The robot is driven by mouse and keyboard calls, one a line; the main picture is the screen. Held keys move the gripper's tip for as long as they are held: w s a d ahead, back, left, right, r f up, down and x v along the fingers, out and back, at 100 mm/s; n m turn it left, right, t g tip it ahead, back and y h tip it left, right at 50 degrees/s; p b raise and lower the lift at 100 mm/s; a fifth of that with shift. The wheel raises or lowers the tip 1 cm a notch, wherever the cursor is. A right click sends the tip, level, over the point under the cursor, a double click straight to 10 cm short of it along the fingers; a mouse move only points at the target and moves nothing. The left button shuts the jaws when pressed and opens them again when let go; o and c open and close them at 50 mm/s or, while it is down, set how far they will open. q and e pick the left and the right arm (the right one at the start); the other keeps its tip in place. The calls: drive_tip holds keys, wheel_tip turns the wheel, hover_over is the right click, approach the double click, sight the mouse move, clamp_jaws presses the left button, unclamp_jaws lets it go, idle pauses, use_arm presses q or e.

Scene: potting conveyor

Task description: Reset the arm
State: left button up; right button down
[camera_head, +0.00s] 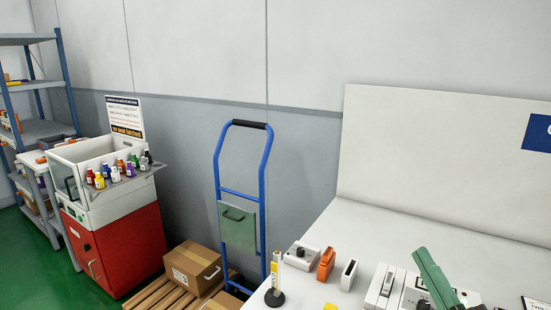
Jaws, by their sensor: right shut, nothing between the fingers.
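My right gripper (423,256) shows at the lower right of the head view. Its green fingers are together, pointing up and to the left, with nothing visible between them. It is over the front part of a white workbench (385,225), in front of some small white devices that it partly hides. How far it is above the bench I cannot tell. My left gripper does not show.
On the bench stand a white box with a black knob (301,255), an orange device (326,264) and a yellow-white post (275,278). Left are a blue hand truck (219,180), a carton (192,266) on a pallet, a red-white cabinet with bottles (120,245) and shelving (62,92).

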drive_tip(key=s+d+f+m+g+h, duration=0.1)
drive_tip(key=s+f+m+g+h, duration=0.1)
drive_tip(key=f, duration=0.4)
drive_tip(key=s+d+f+m+g+h, duration=0.2)
drive_tip(key=f+m+g+h, duration=0.2)
drive_tip(key=f+m, duration=0.3)
drive_tip(key=s+d+f+m+g+h, duration=0.2)
drive_tip(key=f+m+g+h, duration=0.1)
drive_tip(key=f+m, duration=0.2)
drive_tip(key=shift+s+d+f+g, duration=0.1)
drive_tip(key=shift+d+f+g, duration=0.05)
drive_tip(key=shift+f, duration=0.25)
drive_tip(key=shift+s+d+f+g, duration=0.1)
drive_tip(key=shift+f+g, duration=0.05)
drive_tip(key=shift+f, duration=0.2)
drive_tip(key=s+a+f+g+y, duration=0.2)
drive_tip(key=s+a+f+g, duration=0.35)
drive_tip(key=s, duration=0.25)
drive_tip(key=s+a+f+g+y, duration=0.2)
drive_tip(key=s+a+f+g, duration=0.2)
drive_tip(key=s+f, duration=0.3)
drive_tip(key=w+a+f+t+y, duration=0.1)
drive_tip(key=w+a+f+t, duration=0.1)
drive_tip(key=f+t, duration=0.1)
drive_tip(key=w+a+f+t+y+p, duration=0.1)
drive_tip(key=a+f+t, duration=0.1)
drive_tip(key=f, duration=0.3)
drive_tip(key=shift+w+f+m+t, duration=0.25)
drive_tip(key=shift+w+m+t, duration=0.15)
drive_tip(key=shift+t, duration=0.15)
